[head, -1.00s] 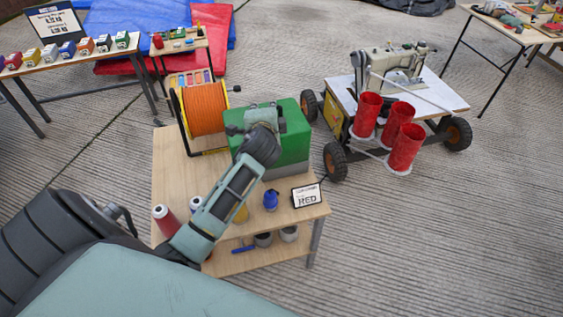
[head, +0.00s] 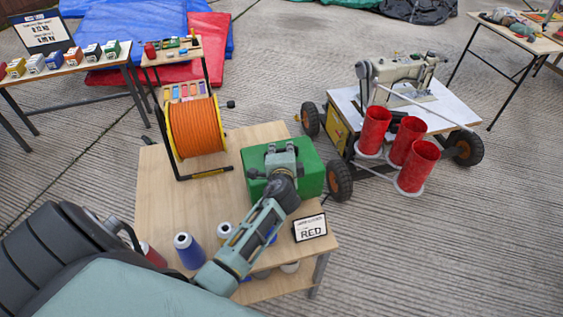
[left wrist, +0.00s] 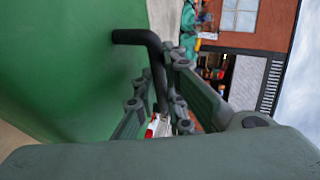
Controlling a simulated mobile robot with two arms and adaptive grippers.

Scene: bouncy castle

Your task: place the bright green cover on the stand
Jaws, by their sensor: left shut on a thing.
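The bright green cover (head: 312,172) is a boxy shape over the right part of the wooden table (head: 160,195). It fills the left side of the left wrist view (left wrist: 60,70). A black bent handle (left wrist: 140,37) sticks out from it. My left gripper (head: 273,162) is at the cover's top, shut on this handle, with its fingers (left wrist: 160,105) on either side of the bar. My forearm crosses the front of the table. I cannot tell which thing is the stand, or whether the cover's bottom touches the tabletop. My right gripper is not in view.
An orange reel (head: 196,127) stands left of the cover. A wheeled cart (head: 345,100) with red cylinders (head: 416,165) stands close on the right. Bare tabletop lies left of my arm.

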